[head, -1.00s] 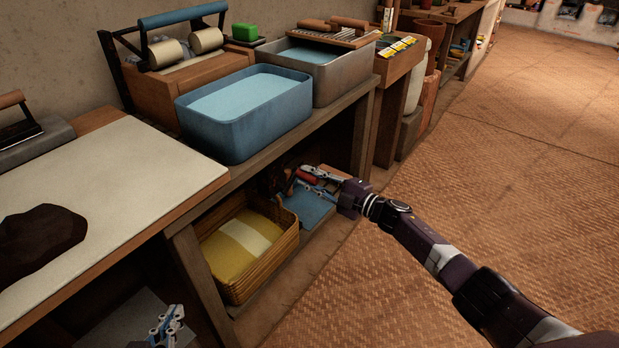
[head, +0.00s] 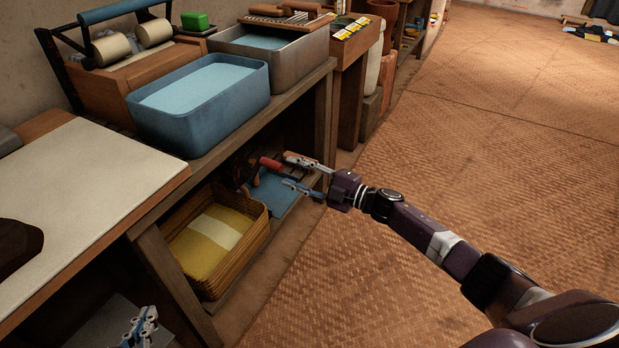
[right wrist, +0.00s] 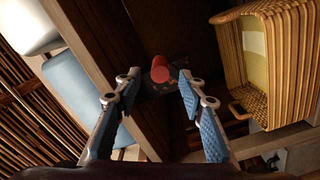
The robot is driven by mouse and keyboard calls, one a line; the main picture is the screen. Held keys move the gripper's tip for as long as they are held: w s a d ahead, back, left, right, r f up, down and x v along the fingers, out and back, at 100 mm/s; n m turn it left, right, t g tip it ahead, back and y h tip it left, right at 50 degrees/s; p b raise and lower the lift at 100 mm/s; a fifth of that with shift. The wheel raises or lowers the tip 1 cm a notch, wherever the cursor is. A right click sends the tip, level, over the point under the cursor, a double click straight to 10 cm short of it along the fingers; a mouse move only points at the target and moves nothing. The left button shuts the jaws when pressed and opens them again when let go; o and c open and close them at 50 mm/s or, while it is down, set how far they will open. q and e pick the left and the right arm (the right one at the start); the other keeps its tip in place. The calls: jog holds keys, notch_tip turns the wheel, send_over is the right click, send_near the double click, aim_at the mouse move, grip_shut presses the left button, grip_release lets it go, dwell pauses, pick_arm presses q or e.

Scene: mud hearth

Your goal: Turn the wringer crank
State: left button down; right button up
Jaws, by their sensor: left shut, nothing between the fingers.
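The wringer (head: 120,50), with two cream rollers and a blue top bar, stands on the bench at the upper left. A red handle (head: 270,163) on a dark part sits on the lower shelf, and it also shows in the right wrist view (right wrist: 160,70). I cannot tell whether it is the wringer crank. My right gripper (head: 290,172) is open, its fingertips near the red handle. In the right wrist view the handle appears ahead, around the gap between the spread fingers; contact is unclear. My left gripper (head: 143,325) is shut and empty, low at the left.
A blue tub (head: 200,125) and a metal basin (head: 300,47) of water stand on the bench above. A wicker basket (head: 250,245) with yellow cloth sits on the lower shelf beside the red handle. Bench legs flank the shelf opening.

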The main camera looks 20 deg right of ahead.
jog(key=v, duration=0.5)
jog(key=shift+d, duration=0.1)
